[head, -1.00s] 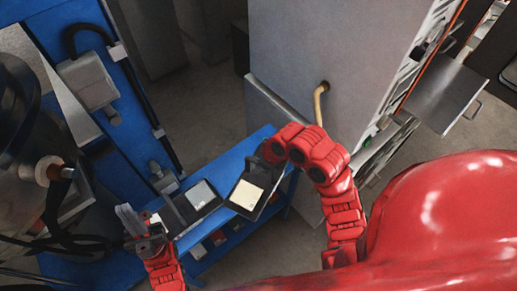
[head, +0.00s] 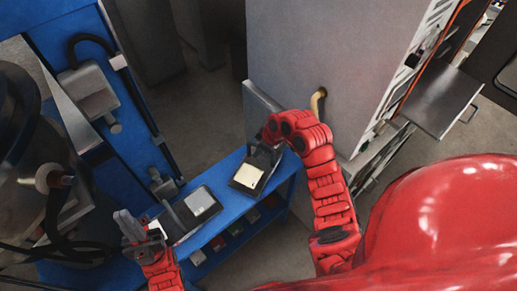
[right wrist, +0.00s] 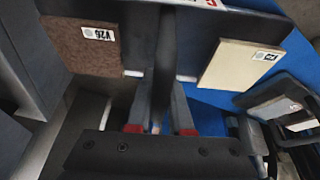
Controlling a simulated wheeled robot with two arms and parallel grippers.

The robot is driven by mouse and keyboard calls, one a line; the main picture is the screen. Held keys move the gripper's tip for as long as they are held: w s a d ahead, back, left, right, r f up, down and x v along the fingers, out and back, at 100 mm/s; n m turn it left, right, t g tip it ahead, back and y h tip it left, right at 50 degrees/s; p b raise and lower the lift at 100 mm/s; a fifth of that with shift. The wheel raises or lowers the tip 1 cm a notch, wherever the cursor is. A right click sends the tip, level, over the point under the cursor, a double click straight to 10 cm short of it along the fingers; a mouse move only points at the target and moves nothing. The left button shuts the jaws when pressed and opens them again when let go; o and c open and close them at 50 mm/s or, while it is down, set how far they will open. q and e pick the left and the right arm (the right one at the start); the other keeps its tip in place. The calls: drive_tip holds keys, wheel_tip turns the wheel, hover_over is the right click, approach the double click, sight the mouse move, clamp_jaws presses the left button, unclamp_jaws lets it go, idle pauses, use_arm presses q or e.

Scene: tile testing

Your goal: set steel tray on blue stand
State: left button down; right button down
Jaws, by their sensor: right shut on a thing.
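The dark steel tray (head: 236,186) is at the right end of the blue stand (head: 225,177), with a cream tile (head: 250,175) in it. My right gripper (head: 265,154) is shut on the tray's middle bar. In the right wrist view the tray (right wrist: 185,70) has a brown tile (right wrist: 82,45) on one side of the bar and the cream tile (right wrist: 235,65) on the other. Whether the tray touches the stand's top, I cannot tell. My left gripper (head: 138,228) is near the stand's left part; its finger gap is unclear.
Another dark tray with a grey tile (head: 200,201) lies on the stand left of the held tray. Small coloured pieces (head: 220,243) sit on a lower shelf. A tall grey cabinet (head: 300,60) stands close behind my right arm. A blue machine frame (head: 85,50) is at left.

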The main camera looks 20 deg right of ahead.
drive_tip(key=shift+f, duration=0.25)
drive_tip(key=shift+w, duration=0.1)
drive_tip(key=c, duration=1.3)
unclamp_jaws()
drive_tip(key=shift+f, duration=0.15)
drive_tip(key=o, duration=0.5)
